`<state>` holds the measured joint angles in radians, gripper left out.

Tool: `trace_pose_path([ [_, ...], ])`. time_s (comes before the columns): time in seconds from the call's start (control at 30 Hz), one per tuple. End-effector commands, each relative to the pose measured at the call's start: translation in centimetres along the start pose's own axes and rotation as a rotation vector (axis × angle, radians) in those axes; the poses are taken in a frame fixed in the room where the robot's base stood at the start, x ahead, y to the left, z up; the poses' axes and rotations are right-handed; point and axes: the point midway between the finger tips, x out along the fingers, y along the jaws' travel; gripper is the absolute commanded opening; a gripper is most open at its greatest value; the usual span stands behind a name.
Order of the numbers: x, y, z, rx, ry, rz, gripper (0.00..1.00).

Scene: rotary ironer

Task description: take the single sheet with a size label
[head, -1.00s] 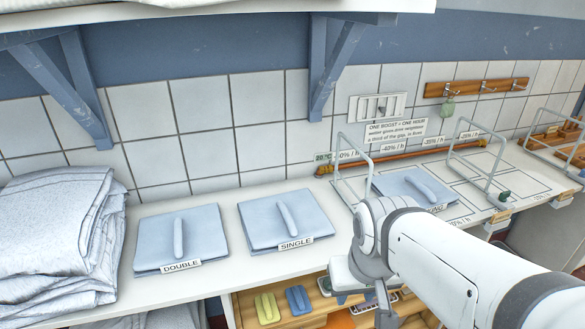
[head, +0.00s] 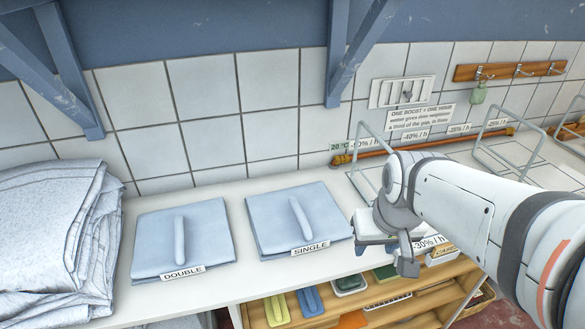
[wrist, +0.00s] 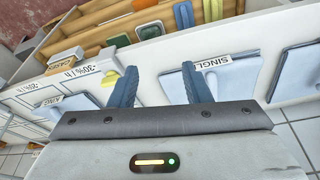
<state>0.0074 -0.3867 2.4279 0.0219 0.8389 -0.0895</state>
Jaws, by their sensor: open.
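The single sheet (head: 272,213) is a folded pale blue square with a raised strip on top. It lies flat on the white counter, with a "SINGLE" label (head: 311,248) at its front edge. The sheet also shows in the wrist view (wrist: 234,88), partly hidden behind one finger, its label cut off by view angle. A similar sheet labelled "DOUBLE" (head: 212,240) lies to its left. My gripper (wrist: 159,70) is open and empty, its two blue fingers apart. In the head view my arm is right of the single sheet, not touching it.
A pile of pale folded linen (head: 45,235) stands at the left end of the counter (head: 240,275). Wire frames (head: 515,150) stand to the right. Below is a wooden shelf (head: 400,310) with coloured items. A blue bracket (head: 350,50) hangs above the counter.

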Motion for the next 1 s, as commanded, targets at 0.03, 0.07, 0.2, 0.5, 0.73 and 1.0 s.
trace_pose_path([
  [0.03, 0.7, -0.6, -2.0, -0.021, 0.006, -0.007, 0.44],
  [0.07, 1.0, -1.2, -3.3, -0.038, 0.015, -0.012, 0.44],
  [0.2, 3.3, -4.8, -9.0, -0.117, 0.057, -0.037, 0.44],
  [0.5, 7.4, -11.4, -15.8, -0.222, 0.120, -0.078, 0.44],
  [0.73, 9.5, -12.4, -16.8, -0.232, 0.128, -0.083, 0.44],
  [1.0, 12.0, -12.6, -18.0, -0.230, 0.128, -0.082, 0.44],
])
